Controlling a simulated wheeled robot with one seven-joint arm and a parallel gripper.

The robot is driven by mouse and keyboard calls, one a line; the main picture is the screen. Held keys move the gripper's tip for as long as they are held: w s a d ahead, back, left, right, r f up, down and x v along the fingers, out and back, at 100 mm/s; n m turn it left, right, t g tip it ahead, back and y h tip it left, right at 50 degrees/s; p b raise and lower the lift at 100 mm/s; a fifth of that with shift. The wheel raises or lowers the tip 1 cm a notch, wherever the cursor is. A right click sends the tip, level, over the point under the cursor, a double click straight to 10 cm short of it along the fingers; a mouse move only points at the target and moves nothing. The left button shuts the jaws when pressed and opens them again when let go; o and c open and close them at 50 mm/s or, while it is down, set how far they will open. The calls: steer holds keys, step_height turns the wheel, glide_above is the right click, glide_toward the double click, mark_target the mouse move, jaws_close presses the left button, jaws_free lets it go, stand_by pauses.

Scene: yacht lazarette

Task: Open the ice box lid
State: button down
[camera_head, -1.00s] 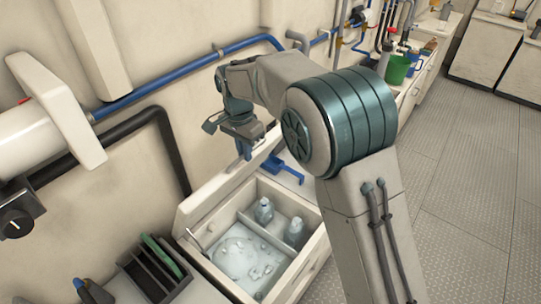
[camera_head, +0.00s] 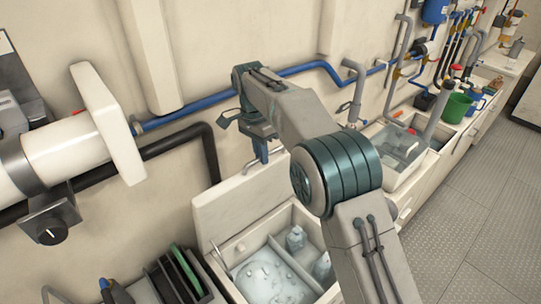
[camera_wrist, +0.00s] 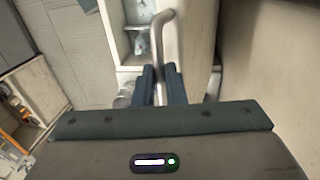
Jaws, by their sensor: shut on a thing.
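The ice box (camera_head: 232,275) is a cream bin with its lid (camera_head: 240,203) raised at the back against the wall side, so the inside is uncovered. Ice and clear bottles (camera_head: 296,240) show inside. My gripper (camera_head: 261,157) is above the upper edge of the lid. In the wrist view my gripper (camera_wrist: 161,90) is shut on a grey bent bar handle (camera_wrist: 164,40), which runs between the blue fingers. The handle's fixing to the lid is hard to make out in the head view.
A black rack (camera_head: 180,275) stands left of the ice box. A clear-covered bin (camera_head: 393,152) and a green bucket (camera_head: 457,108) are to the right. Pipes (camera_head: 215,97) run along the wall behind. The floor (camera_head: 470,210) at right is clear.

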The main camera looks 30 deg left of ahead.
steer(key=shift+s+a+f, duration=0.1)
steer(key=shift+a+f, duration=0.3)
steer(key=shift+f, duration=0.1)
steer(key=c, duration=1.8)
jaws_free()
steer(key=shift+c, duration=0.2)
steer(key=o, duration=0.4)
steer(key=shift+a, duration=0.2)
steer(key=shift+c, duration=0.2)
steer(key=shift+a, duration=0.1)
steer(key=shift+d+r, duration=0.1)
steer(key=shift+d, duration=0.1)
steer(key=shift+w, duration=0.25)
steer(key=shift+r, duration=0.1)
